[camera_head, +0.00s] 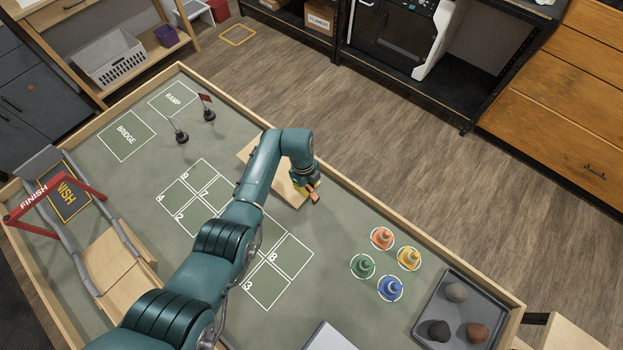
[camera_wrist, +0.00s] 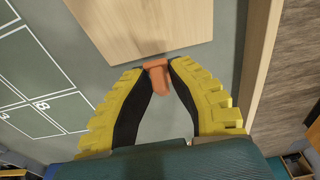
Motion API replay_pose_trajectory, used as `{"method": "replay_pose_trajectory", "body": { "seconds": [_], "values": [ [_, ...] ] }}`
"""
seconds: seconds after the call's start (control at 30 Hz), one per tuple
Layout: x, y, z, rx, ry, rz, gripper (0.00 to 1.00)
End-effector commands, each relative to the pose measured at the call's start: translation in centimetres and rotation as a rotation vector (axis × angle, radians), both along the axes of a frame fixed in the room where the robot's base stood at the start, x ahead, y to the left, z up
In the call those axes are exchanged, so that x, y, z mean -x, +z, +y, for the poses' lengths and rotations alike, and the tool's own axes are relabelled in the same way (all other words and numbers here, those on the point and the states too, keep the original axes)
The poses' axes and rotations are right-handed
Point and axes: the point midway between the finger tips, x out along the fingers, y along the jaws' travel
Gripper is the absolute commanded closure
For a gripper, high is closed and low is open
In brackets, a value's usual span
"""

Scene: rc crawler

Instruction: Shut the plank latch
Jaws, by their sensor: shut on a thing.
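The plank (camera_head: 284,190) is a flat light-wood board lying on the green table top, partly hidden behind my arm. In the wrist view its pale face (camera_wrist: 150,25) fills the top middle. The latch is a small orange piece (camera_head: 314,196) at the plank's near right end. In the wrist view the orange latch (camera_wrist: 158,78) sits between my fingertips, at the plank's edge. My gripper (camera_head: 306,187) has yellow fingers with black pads, shut on the latch. It also shows in the wrist view (camera_wrist: 160,66). I cannot tell the latch's exact angle to the plank.
The table's raised wooden rim (camera_head: 400,226) runs close beside the gripper. Several coloured cones stand to the right, including an orange one (camera_head: 382,237). A grey tray (camera_head: 468,283) holds rocks. Two small flag stands (camera_head: 209,114) stand toward the back left.

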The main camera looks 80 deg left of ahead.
Motion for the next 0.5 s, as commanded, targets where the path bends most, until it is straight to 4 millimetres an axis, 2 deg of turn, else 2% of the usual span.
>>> {"method": "replay_pose_trajectory", "body": {
  "seconds": [0.03,0.5],
  "values": [
    [0.3,-1.4,0.3,0.035,0.005,-0.026,1.00],
    [1.0,-3.3,1.2,0.355,0.001,-0.267,1.00]
  ]
}}
